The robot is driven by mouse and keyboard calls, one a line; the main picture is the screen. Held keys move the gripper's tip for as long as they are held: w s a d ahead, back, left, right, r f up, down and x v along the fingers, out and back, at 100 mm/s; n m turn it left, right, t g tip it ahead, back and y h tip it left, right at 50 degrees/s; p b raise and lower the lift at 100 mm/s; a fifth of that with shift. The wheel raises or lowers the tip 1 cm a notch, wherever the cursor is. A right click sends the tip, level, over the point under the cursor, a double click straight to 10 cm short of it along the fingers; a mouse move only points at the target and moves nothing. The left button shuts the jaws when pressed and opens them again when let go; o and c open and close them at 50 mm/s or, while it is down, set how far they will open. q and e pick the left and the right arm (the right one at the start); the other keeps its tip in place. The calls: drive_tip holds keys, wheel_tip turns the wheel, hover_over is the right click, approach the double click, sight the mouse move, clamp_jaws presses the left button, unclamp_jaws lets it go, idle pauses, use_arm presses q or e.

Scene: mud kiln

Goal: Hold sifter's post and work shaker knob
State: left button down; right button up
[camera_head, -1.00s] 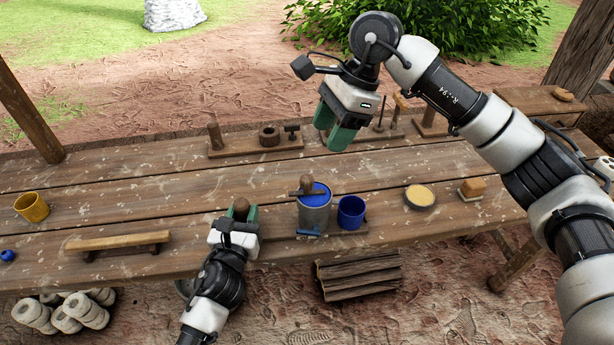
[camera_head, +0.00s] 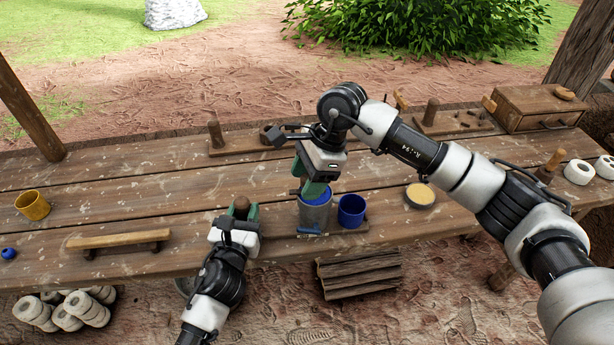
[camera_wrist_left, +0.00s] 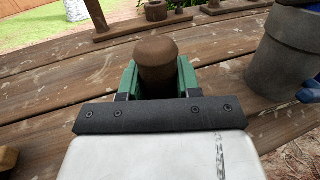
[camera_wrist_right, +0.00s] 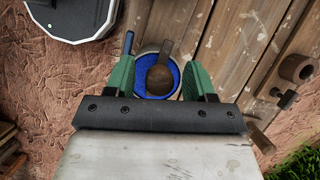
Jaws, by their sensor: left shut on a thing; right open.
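The sifter is a grey bucket (camera_head: 315,214) with a blue inside, at the table's front edge. Its round wooden shaker knob (camera_wrist_right: 159,81) and a wooden bar (camera_wrist_right: 168,49) sit over the blue top in the right wrist view; my right gripper hides the knob in the head view. My right gripper (camera_head: 315,190) is open, pointing down above it, its fingers on either side of the knob in its wrist view. The upright brown wooden post (camera_wrist_left: 157,62) stands left of the bucket. My left gripper (camera_head: 241,214) is shut on this post, upright between its green fingers.
A blue cup (camera_head: 351,211) stands close right of the bucket. A round tin (camera_head: 420,196) lies further right. A low wooden stand (camera_head: 118,240) and a yellow mug (camera_head: 32,206) are on the left. Wooden racks (camera_head: 217,139) line the back. The table's middle left is clear.

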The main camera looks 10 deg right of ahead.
clamp_jaws()
drive_tip(key=shift+d, duration=1.8)
unclamp_jaws()
drive_tip(key=shift+a, duration=0.1)
drive_tip(key=v, duration=1.2)
